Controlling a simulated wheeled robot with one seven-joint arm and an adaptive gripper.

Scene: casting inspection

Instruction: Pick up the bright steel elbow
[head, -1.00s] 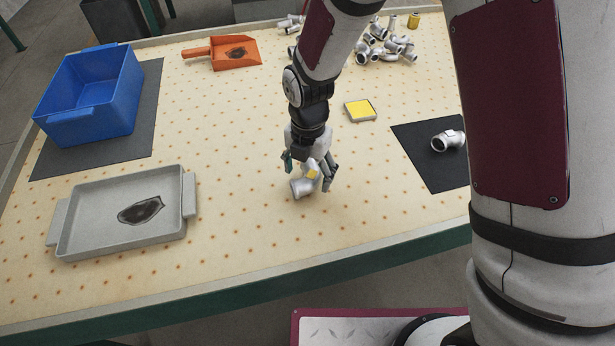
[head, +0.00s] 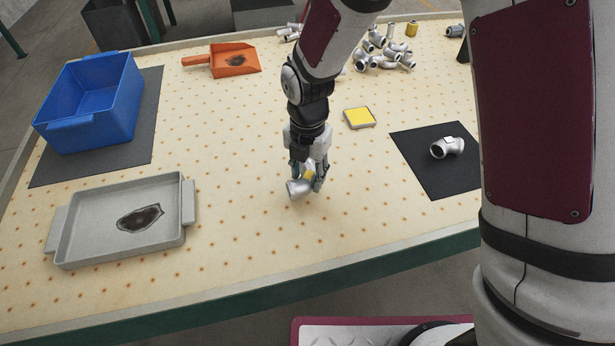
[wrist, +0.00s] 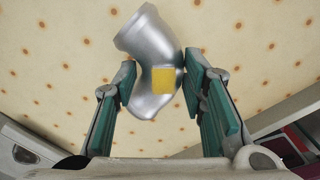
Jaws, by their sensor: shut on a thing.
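A bright steel elbow (head: 298,187) with a yellow square patch is at my gripper (head: 308,180), over the open middle of the table. In the wrist view the elbow (wrist: 152,65) sits between the two green-padded fingers of my gripper (wrist: 158,88), its wider end toward the upper left. The fingers are closed in on its sides. Whether the elbow touches the table cannot be told. Another steel elbow (head: 447,147) lies on the black mat (head: 432,183) at the right.
A grey tray (head: 72,247) with a dark stain stands at the front left. A blue bin (head: 98,110) stands on a dark mat behind it. An orange scoop (head: 222,62), a small yellow-topped block (head: 359,117) and a pile of steel fittings (head: 385,52) lie further back.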

